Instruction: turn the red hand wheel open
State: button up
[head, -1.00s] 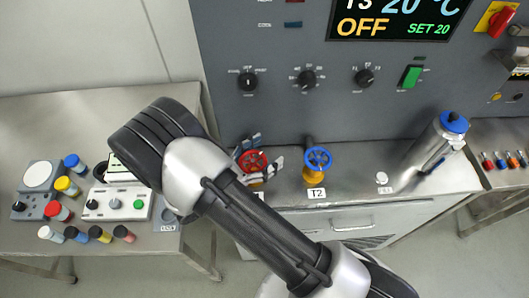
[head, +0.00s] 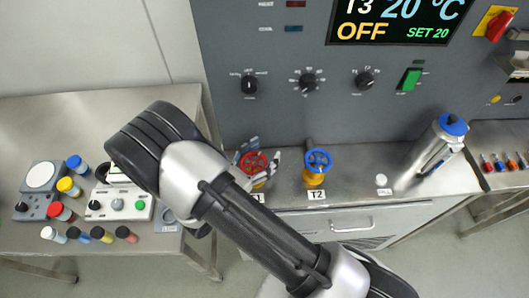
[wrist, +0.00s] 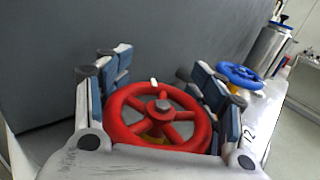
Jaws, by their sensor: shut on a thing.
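The red hand wheel (head: 253,163) stands on the bench below the grey panel, partly hidden by my arm in the head view. In the wrist view the red wheel (wrist: 158,117) fills the middle, with spokes, a grey hub nut and a small white mark on its far rim. My gripper (wrist: 155,100) has one finger on each side of the wheel and is shut on its rim. In the head view my gripper (head: 257,160) shows in part around the wheel.
A blue hand wheel (head: 318,161) on a yellow valve, labelled T2, stands just right of the red one. A steel flask with a blue cap (head: 454,125) stands further right. The panel (head: 285,110) rises close behind. Several capped vials and small devices sit on the left table.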

jog(key=n+t+y, duration=0.1)
jog(key=y, duration=0.1)
jog(key=n+t+y, duration=0.1)
jog(key=n+y, duration=0.1)
jog(key=a+n+t+y, duration=0.1)
jog(key=shift+w+n+t+y, duration=0.3)
jog(key=shift+w+t+y, duration=0.1)
jog(key=shift+c, duration=0.2)
jog(key=shift+w+a+n+t+y, duration=0.1)
jog(key=shift+a+n+t+y, duration=0.15)
jog(key=shift+n+y, duration=0.6)
jog(key=shift+a+n+t+y, duration=0.25)
jog(key=shift+n+y, duration=0.25)
jog(key=shift+y, duration=0.8)
jog(key=shift+w+a+n+t+y, duration=0.1)
jog(key=shift+a+n+t+y, duration=0.15)
jog(key=shift+n+y, duration=0.6)
jog(key=shift+a+y, duration=0.1)
jog(key=shift+y, duration=0.2)
jog(key=o, duration=1)
jog(key=shift+m+h, duration=0.4)
